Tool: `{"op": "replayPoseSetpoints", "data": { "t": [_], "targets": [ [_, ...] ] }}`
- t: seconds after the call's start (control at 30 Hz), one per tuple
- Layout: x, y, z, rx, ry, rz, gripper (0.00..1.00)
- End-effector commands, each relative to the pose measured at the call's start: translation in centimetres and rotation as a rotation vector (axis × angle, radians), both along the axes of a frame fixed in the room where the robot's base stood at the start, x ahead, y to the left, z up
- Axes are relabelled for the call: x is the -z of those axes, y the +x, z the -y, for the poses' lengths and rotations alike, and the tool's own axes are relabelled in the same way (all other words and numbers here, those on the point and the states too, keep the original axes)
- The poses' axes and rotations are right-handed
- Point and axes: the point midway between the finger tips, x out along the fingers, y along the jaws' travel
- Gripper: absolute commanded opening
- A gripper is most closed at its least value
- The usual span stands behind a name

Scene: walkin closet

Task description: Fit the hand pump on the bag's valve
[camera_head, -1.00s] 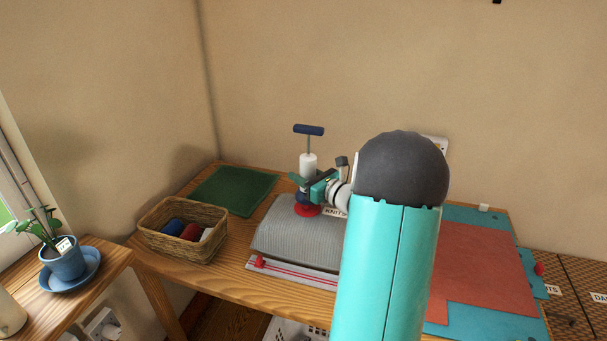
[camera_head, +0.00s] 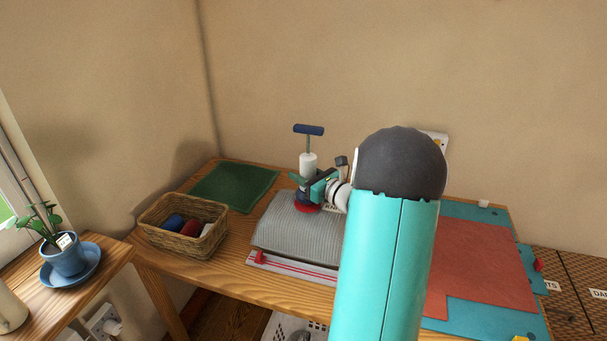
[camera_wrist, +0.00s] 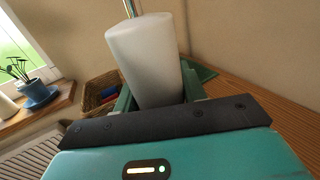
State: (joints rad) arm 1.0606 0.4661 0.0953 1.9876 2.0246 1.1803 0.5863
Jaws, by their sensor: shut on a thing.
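The hand pump (camera_head: 308,162) has a white barrel, a thin rod and a dark blue T-handle, and stands upright in the head view. My gripper (camera_head: 305,184) is shut on the pump's barrel. In the wrist view the white barrel (camera_wrist: 146,55) sits between the green fingers of my gripper (camera_wrist: 160,95). The grey ribbed bag (camera_head: 290,235) lies on the table with a red and white strip along its front edge. The red valve (camera_head: 307,208) is on top of the bag, directly under the pump. I cannot tell whether the pump's lower end is seated on it.
A wicker basket (camera_head: 190,246) with rolled cloths stands left of the bag. A teal and red mat (camera_head: 480,265) covers the table's right side. A potted plant (camera_head: 66,257) stands on the shelf at left.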

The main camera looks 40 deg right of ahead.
Motion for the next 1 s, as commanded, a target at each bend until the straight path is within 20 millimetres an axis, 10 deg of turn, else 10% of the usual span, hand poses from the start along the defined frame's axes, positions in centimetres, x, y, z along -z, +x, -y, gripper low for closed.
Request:
{"op": "replayPoseSetpoints", "data": {
  "t": [1.0],
  "targets": [
    [1.4, 0.0, 0.0, -0.001, -0.001, 0.002, 0.04]
  ]
}}
